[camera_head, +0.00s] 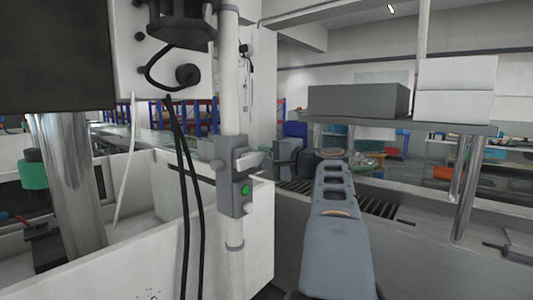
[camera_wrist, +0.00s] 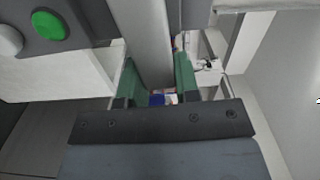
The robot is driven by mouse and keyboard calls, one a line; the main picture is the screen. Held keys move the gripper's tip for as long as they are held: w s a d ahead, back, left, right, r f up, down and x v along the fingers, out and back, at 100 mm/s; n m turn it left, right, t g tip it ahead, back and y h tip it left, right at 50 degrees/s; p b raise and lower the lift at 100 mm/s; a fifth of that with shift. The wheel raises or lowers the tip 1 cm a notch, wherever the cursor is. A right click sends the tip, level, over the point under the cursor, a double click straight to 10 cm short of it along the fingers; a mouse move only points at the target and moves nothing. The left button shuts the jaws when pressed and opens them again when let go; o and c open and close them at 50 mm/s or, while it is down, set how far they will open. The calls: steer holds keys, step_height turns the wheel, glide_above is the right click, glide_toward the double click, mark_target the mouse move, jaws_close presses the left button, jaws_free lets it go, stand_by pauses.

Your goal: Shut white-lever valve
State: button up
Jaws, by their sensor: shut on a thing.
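The valve is a grey box (camera_head: 229,180) on the white vertical pipe, with a green button (camera_head: 245,190) on its front. Its short white lever (camera_head: 250,161) sticks out to the right above the button. In the wrist view the green button (camera_wrist: 48,25) is at the upper left, and the lever (camera_wrist: 147,40) shows as a pale bar running down between the fingers. My gripper (camera_wrist: 155,82) has its two green fingers on either side of the lever and is shut on it. The exact contact is hard to see. The fingers cannot be made out in the head view.
A white tank wall (camera_head: 225,225) stands below and behind the valve. Black cables (camera_head: 187,190) hang just left of the pipe. A shelf (camera_head: 400,124) with a grey box (camera_head: 358,100) stands to the right, on metal posts.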

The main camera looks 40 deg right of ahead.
steer(key=shift+f+m, duration=0.25)
steer(key=shift+m, duration=0.25)
steer(key=o, duration=0.9)
steer(key=shift+s, duration=0.1)
steer(key=s, duration=0.4)
steer(key=s+d+b, duration=0.1)
steer(key=s, duration=0.4)
steer(key=s+d, duration=0.1)
steer(key=s, duration=0.3)
steer(key=shift+s+d, duration=0.15)
steer(key=shift+s, duration=0.05)
